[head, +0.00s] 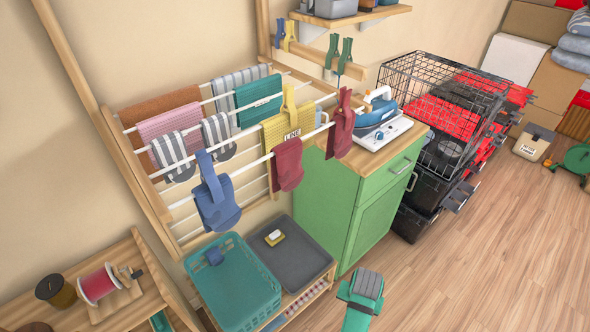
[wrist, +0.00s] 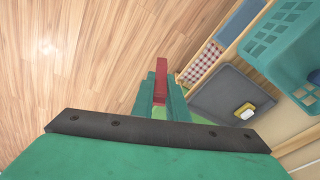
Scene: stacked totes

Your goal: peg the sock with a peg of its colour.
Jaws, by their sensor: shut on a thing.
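My gripper (head: 362,288) is at the bottom of the head view, low in front of the green cabinet and away from the rack. In the wrist view, its teal fingers (wrist: 163,92) are shut on a red peg (wrist: 161,68), which sticks out beyond the tips. That peg is hidden in the head view. A dark red sock (head: 287,165) hangs over the front rod with no peg seen on it. Another red sock (head: 341,135) to its right bears a red peg. A blue sock (head: 217,202) on the left has a blue peg (head: 206,170).
The drying rack (head: 245,168) also carries striped socks and cloths; a yellow cloth (head: 281,128) has a yellow peg. Spare blue, yellow and green pegs sit on a wooden rail (head: 312,59). A teal basket (head: 234,285) and grey tray (head: 283,262) stand below.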

